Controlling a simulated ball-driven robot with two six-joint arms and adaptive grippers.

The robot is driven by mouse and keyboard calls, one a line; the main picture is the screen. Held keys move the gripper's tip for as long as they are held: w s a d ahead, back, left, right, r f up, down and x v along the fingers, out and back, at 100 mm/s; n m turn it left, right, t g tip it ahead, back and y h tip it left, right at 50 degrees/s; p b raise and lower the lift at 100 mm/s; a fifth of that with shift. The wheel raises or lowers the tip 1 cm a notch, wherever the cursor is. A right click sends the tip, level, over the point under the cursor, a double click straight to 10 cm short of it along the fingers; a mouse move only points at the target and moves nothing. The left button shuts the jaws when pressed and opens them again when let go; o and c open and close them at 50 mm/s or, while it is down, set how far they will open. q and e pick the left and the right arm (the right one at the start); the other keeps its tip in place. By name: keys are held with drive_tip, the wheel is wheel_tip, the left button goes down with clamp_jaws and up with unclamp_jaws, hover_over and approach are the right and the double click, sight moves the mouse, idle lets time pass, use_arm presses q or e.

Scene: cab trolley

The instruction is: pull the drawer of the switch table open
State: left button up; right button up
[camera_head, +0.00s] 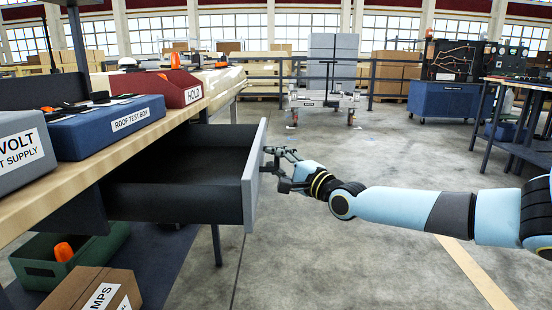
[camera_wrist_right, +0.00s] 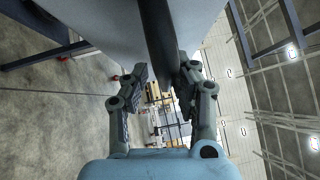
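The drawer (camera_head: 180,200) of the switch table (camera_head: 150,135) stands pulled well out, with its dark inside showing and empty where I can see. Its light grey front panel (camera_head: 252,180) faces right. My right gripper (camera_head: 275,168) is at the outer face of this panel. In the right wrist view, the fingers of my right gripper (camera_wrist_right: 164,78) stand apart on both sides of a dark handle bar (camera_wrist_right: 158,45). The right-hand finger is close to the bar; I cannot tell if it touches. A gap shows at the other finger. My left gripper is not in view.
On the table top stand a grey supply box (camera_head: 22,150), a blue roof test box (camera_head: 105,127) and a red box (camera_head: 180,88). A green crate (camera_head: 70,255) and a cardboard box (camera_head: 95,290) are below. The floor right of the drawer is clear.

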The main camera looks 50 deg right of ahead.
drive_tip(key=shift+o, duration=0.7)
drive_tip(key=shift+r, duration=0.2)
drive_tip(key=s+a+f, duration=0.1)
drive_tip(key=s, duration=1)
drive_tip(key=shift+s+f, duration=0.35)
drive_tip(key=shift+s, duration=0.05)
